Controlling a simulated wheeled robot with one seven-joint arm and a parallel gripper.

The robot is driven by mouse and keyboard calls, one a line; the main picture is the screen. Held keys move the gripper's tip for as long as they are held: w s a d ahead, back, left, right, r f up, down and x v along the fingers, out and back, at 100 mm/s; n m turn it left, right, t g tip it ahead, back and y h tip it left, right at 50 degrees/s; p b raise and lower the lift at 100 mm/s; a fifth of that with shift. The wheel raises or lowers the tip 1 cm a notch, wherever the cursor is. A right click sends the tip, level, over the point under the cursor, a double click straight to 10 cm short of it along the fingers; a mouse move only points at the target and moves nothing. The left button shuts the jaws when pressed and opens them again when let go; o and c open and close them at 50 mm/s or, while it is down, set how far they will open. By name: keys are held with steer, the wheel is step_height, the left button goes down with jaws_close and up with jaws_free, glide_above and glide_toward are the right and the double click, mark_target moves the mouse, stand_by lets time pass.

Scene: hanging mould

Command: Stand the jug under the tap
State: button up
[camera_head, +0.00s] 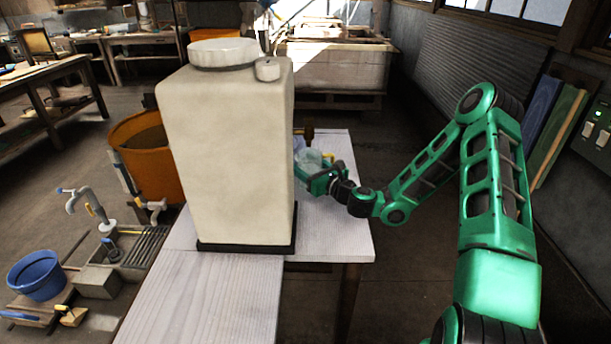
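A clear, glassy vessel that looks like the jug (311,157) shows just right of a large cream container, partly hidden by the container and my gripper. My gripper (308,178) is at the vessel, low over the table's right part. Its fingertips are largely hidden behind the container's edge, so I cannot tell whether they are closed on the vessel. A brown and yellow fitting (304,133), possibly the tap, sticks out behind the container's right edge, just above the vessel. Whether the vessel touches the table is unclear.
The tall cream container (225,150) stands on a black base (245,247) on the pale wooden table (205,300) and blocks the view behind it. An orange tub (150,165) is to the left. A grey standpipe tap (82,200) and blue bucket (37,275) are at far left.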

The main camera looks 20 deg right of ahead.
steer(key=shift+f, duration=1.95)
steer(key=shift+a+f, duration=0.2)
steer(key=shift+f, duration=0.05)
steer(key=shift+f, duration=0.1)
steer(key=o, duration=1.1)
steer(key=v, duration=1.2)
